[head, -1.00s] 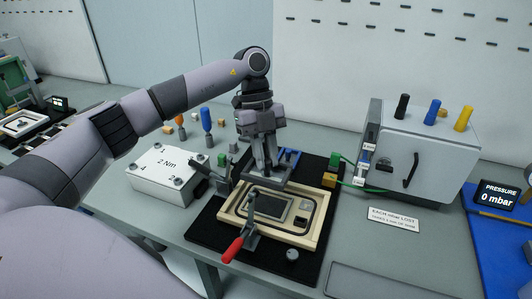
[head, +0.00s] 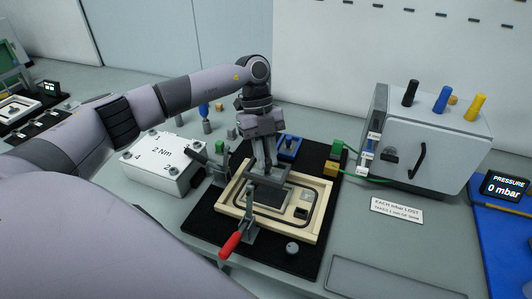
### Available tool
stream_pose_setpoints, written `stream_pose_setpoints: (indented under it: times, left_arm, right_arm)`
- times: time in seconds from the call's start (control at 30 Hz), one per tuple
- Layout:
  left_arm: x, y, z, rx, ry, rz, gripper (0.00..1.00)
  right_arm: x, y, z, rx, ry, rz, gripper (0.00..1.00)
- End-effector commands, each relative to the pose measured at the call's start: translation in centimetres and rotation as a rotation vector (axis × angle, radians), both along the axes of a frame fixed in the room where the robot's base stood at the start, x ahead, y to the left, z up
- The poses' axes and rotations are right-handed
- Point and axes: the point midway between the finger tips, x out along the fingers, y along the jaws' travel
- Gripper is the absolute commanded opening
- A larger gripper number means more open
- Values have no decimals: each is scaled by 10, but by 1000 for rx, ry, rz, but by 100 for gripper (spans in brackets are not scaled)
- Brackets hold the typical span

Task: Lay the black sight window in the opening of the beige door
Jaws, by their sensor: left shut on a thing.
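The beige door (head: 228,220) lies flat on a black mat, with a dark gasket line around its inside. A dark rectangular opening (head: 271,198) shows near its middle. My left gripper (head: 264,170) points down over the far side of the door. It is shut on a dark flat rectangular piece, which appears to be the black sight window (head: 283,176). The piece is just above or at the door's far edge; the exact gap cannot be told. Part of it is hidden by the fingers. My right gripper is not in view.
A red-handled clamp (head: 230,244) stands at the door's near side, another dark clamp (head: 203,157) at its left. A white torque box (head: 160,165) is at left, a grey cabinet (head: 432,140) with coloured knobs at right. A blue part (head: 289,148) lies behind the gripper.

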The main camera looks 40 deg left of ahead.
Motion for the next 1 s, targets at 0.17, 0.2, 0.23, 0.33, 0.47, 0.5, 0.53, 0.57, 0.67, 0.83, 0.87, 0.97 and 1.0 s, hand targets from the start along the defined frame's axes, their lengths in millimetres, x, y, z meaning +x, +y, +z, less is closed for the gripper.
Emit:
stream_pose_setpoints:
  times: [0.17,0.2,0.23,0.33,0.47,0.5,0.53,0.57,0.67,0.83,0.87,0.97,1.0]
  left_arm:
    - [0,0,-12,0,0,0,0]
    - [0,0,-16,0,0,0,0]
    - [0,0,-19,0,0,0,0]
    - [0,0,-29,0,0,0,0]
    - [0,0,-42,1,1,1,0]
    - [0,0,-45,1,1,1,0]
    - [0,0,-48,0,0,1,0]
    - [0,0,-50,0,0,1,0]
    - [0,0,-55,0,-1,0,0]
    - [0,0,-58,0,-2,-1,0]
    - [0,0,-58,0,-2,-1,0]
    - [0,0,-58,-1,-1,-1,0]
    - [0,0,-58,-1,-1,-1,0]
  right_arm:
    - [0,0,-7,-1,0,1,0]
    - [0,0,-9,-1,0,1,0]
    - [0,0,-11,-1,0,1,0]
    - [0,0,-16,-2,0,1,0]
    - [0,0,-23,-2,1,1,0]
    - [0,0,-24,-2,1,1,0]
    - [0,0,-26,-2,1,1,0]
    - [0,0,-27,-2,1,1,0]
    - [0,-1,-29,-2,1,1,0]
    - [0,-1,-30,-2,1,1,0]
    - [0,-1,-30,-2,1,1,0]
    - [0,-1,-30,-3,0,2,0]
    - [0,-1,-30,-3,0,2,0]
